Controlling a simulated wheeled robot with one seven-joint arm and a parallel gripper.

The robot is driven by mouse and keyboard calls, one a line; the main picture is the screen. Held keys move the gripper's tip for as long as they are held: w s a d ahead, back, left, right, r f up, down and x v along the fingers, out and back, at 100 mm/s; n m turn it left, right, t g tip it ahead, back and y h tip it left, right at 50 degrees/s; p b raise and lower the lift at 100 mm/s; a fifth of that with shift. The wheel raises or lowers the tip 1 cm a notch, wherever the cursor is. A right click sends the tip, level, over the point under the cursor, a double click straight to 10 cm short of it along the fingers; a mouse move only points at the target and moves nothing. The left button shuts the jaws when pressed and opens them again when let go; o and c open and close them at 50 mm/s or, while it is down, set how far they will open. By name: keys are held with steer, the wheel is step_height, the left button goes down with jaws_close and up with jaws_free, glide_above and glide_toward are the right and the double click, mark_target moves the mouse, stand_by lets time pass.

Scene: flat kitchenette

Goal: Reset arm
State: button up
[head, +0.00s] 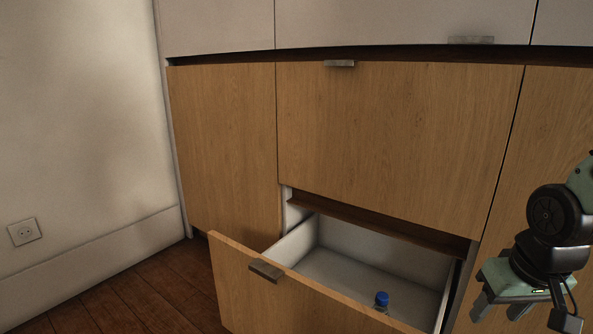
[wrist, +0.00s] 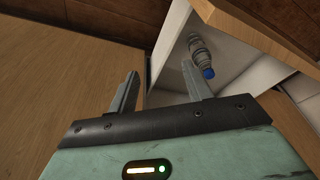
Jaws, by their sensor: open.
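My gripper (head: 520,306) is at the right edge of the head view, to the right of an open drawer and in front of the wooden cabinet. In the wrist view my gripper (wrist: 160,92) shows its two fingers apart with nothing between them. A small bottle with a blue cap (head: 381,299) is in the open drawer (head: 350,273), mostly hidden behind the drawer front in the head view. In the wrist view the bottle (wrist: 201,54) lies in the white drawer interior, beyond the right finger and apart from it.
The drawer front (head: 280,298) with its metal handle (head: 266,270) juts out from the lower cabinet. A closed wooden drawer (head: 400,130) is above it. A white wall with a socket (head: 25,232) is at left. Bare wooden floor (head: 140,298) lies left of the drawer.

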steer(key=s+a+r+n+g+p, duration=0.1)
steer(key=s+a+r+n+p, duration=0.3)
steer(key=s+a+r+p, duration=0.4)
steer(key=s+a+r+n+g+p, duration=0.2)
steer(key=s+a+r+n+p, duration=0.2)
steer(key=s+a+r, duration=0.45)
step_height(320, 180, up, 35)
steer(key=w+a+p, duration=0.2)
steer(key=w+p, duration=0.1)
steer(key=p, duration=3.4)
steer(key=shift+y, duration=0.3)
